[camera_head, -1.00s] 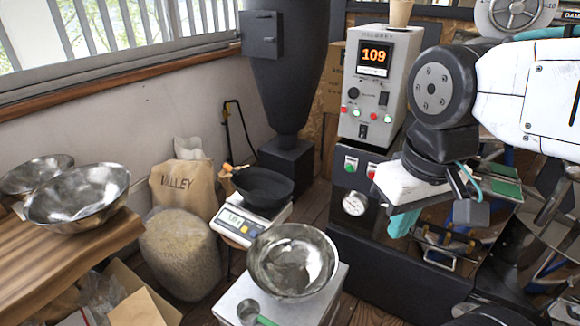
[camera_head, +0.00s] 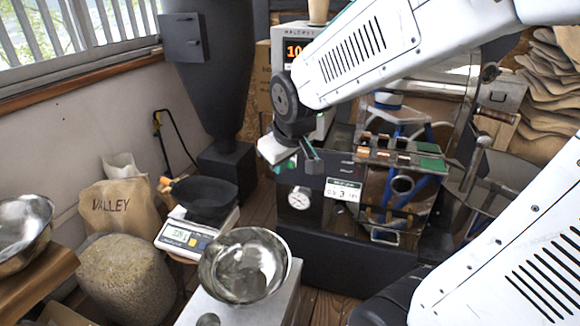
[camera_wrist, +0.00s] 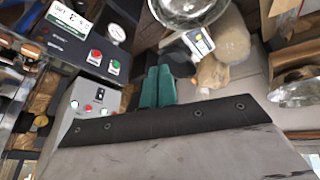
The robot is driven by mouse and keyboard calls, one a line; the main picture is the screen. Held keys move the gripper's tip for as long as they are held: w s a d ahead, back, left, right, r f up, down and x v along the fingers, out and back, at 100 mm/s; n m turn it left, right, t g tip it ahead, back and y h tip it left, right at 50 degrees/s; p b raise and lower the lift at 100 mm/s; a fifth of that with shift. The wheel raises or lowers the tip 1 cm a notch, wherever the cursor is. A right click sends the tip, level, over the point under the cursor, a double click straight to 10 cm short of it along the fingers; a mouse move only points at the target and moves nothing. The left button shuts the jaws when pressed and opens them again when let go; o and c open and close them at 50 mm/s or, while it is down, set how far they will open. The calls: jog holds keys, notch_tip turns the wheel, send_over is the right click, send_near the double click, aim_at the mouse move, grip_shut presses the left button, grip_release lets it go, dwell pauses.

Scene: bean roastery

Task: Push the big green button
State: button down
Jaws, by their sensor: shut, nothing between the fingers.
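The big green button (camera_wrist: 114,67) sits beside a red button (camera_wrist: 95,57) on a dark panel (camera_wrist: 70,40) in the wrist view. My gripper (camera_wrist: 158,72) shows there as two teal fingers pressed together, empty. In that picture the fingertips lie right of the green button, apart from it; the gap in depth is hard to judge. In the head view my gripper (camera_head: 287,162) is in front of the roaster's control area, and the wrist hides the buttons.
A grey control box (camera_wrist: 85,110) with small coloured buttons adjoins the panel. A round gauge (camera_head: 299,198) and a small display (camera_head: 343,190) are on the roaster front. A metal bowl (camera_head: 243,265), scale (camera_head: 186,238) and sacks (camera_head: 118,207) stand to the left.

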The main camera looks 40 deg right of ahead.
aim_at(290, 165)
jog(key=w+d+f+n+t, duration=0.1)
jog(key=w+d+f+t, duration=0.15)
jog(key=w, duration=0.35)
jog(key=w+d+f+n+t, duration=0.1)
jog(key=w+d+f, duration=0.1)
jog(key=w+f, duration=0.35)
jog(key=w+d+f+n+t, duration=0.2)
jog(key=w+d+f+t, duration=0.2)
jog(key=f, duration=0.4)
jog(key=w+d+f+n+t, duration=0.2)
jog(key=w+d+f+t, duration=0.2)
jog(key=f, duration=0.5)
jog(key=shift+w+d+f+n+h, duration=0.35)
jog(key=shift+w+d, duration=0.25)
jog(key=shift+w, duration=0.4)
jog(key=shift+w+d, duration=0.9)
jog(key=shift+d, duration=0.25)
jog(key=shift+w+d, duration=0.9)
jog(key=shift+d, duration=0.25)
jog(key=shift+w+d, duration=0.9)
jog(key=shift+d, duration=0.25)
jog(key=shift+w+d, duration=0.2)
jog(key=shift+d, duration=0.1)
